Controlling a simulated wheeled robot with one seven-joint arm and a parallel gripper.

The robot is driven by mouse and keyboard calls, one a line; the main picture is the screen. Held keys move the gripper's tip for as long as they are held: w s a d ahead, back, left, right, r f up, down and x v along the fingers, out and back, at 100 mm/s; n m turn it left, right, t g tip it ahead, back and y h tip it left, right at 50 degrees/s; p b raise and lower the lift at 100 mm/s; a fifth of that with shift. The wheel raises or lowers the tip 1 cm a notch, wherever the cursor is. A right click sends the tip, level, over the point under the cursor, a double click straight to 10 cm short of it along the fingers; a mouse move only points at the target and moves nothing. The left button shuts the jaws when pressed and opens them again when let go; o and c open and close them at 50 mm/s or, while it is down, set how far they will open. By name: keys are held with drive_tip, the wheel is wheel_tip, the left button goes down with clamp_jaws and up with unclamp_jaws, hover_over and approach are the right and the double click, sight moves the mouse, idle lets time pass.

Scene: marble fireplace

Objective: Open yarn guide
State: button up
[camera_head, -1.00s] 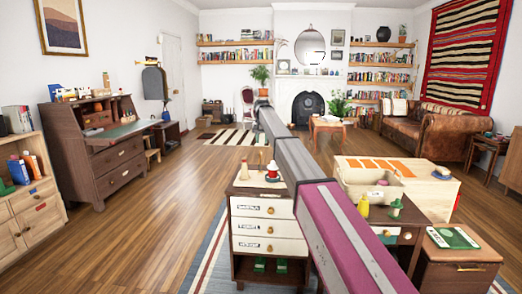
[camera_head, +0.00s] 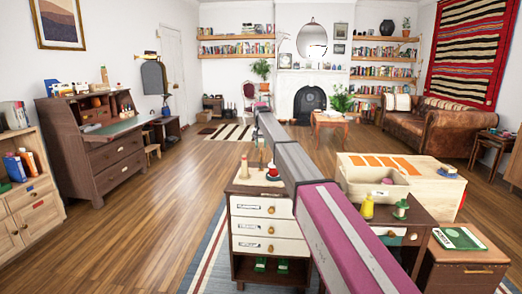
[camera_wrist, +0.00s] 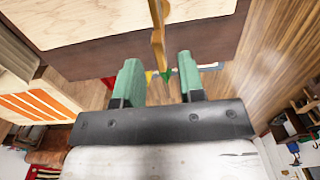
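A green booklet with a pale label (camera_head: 458,238) lies closed and flat on a low brown box at the right. It may be the yarn guide; its lettering is too small to read. My gripper (camera_wrist: 160,82) shows in the wrist view with two green fingers apart and a clear gap between them. A narrow golden-brown piece (camera_wrist: 158,40) shows just beyond the gap, against a pale wooden surface with a dark edge; I cannot tell whether it is touched. In the head view my arm hides the area behind it, and the gripper cannot be made out.
A cabinet with white drawers (camera_head: 268,227) stands in front, left of my arm. An orange-striped wooden chest (camera_head: 437,180) and an open cream bin (camera_head: 376,188) stand at the right. The brown box (camera_head: 462,272) bears the booklet. Wooden floor (camera_head: 160,215) is clear at the left.

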drive_tip(key=shift+f, duration=1.3)
clamp_jaws()
